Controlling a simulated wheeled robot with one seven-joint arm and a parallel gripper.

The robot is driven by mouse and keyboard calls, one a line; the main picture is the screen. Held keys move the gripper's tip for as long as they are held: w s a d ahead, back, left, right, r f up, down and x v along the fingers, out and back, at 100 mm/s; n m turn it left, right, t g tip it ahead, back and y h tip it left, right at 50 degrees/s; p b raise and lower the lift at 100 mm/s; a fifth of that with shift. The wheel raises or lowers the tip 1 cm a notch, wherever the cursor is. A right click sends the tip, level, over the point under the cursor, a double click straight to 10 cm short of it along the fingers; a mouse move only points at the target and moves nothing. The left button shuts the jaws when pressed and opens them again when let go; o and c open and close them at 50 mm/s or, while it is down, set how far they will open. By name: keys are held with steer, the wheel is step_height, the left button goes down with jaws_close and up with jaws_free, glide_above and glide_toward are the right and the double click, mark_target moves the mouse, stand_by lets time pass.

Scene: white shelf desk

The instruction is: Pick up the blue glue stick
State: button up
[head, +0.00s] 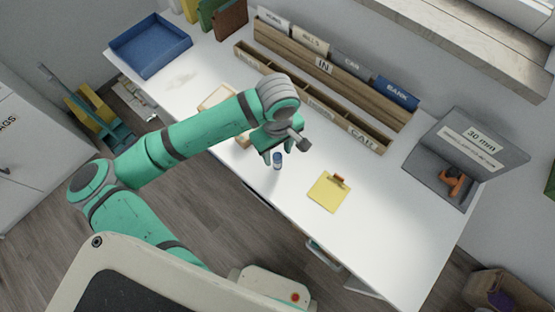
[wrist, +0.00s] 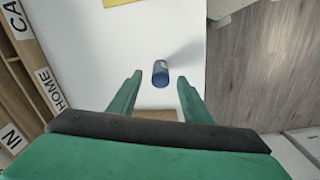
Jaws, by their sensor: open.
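The blue glue stick (head: 278,160) stands on the white desk near its front edge, just below my gripper (head: 270,158) in the head view. In the wrist view the glue stick (wrist: 160,73) is a small blue cylinder. It lies between the lines of my two green fingers and a little beyond their tips. My gripper (wrist: 160,82) is open, with nothing between its fingers. I cannot tell the exact height of the fingertips above the desk.
A yellow note pad (head: 328,192) lies right of the glue stick. A wooden organizer (head: 330,110) with labelled sections runs along the back. A blue tray (head: 150,45) is at the far left, a grey case (head: 440,175) at the right. The desk's front edge is close.

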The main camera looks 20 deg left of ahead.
mark_target(278, 162)
steer(key=shift+s+d+f, duration=0.1)
steer(key=shift+s+f, duration=0.05)
steer(key=shift+f, duration=2.8)
jaws_close()
